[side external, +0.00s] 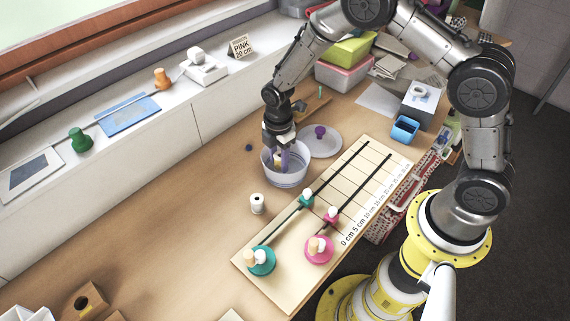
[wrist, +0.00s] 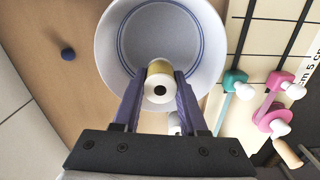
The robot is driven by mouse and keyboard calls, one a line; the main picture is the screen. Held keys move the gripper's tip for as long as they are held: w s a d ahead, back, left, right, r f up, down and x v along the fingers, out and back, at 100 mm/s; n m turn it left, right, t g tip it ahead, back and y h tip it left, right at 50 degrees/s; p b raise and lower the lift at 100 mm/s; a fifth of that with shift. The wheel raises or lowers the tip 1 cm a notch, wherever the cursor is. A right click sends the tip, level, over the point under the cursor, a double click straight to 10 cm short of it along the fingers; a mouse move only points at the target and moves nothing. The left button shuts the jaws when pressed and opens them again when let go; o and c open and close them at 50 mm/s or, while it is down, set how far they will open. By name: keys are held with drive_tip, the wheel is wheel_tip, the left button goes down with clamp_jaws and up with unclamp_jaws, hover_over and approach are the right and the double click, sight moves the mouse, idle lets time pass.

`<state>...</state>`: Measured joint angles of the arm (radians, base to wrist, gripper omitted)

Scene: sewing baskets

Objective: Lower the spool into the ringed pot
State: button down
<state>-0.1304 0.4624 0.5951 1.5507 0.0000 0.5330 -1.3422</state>
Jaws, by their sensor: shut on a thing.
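The white pot (side external: 287,180) with blue ring lines stands on the wooden table; it fills the top of the wrist view (wrist: 104,48). My gripper (side external: 281,160) points down at the pot's mouth. Its purple fingers (wrist: 158,90) are shut on a gold and white spool (wrist: 159,70), whose dark centre hole faces the wrist camera. In the wrist view the spool overlaps the near part of the pot's opening. In the side view the fingers overlap the opening too. How deep the spool sits is hard to tell.
A white spool (side external: 257,204) stands on the table in front of the pot. A pale disc (side external: 327,146) with a purple knob lies behind it. A blue ball (side external: 249,147) lies to the left. A ruled board (side external: 290,285) with teal and pink pieces is at right.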

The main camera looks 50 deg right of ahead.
drive_tip(key=shift+f, duration=1.85)
idle(1.0)
drive_tip(key=shift+c, duration=1.8)
unclamp_jaws()
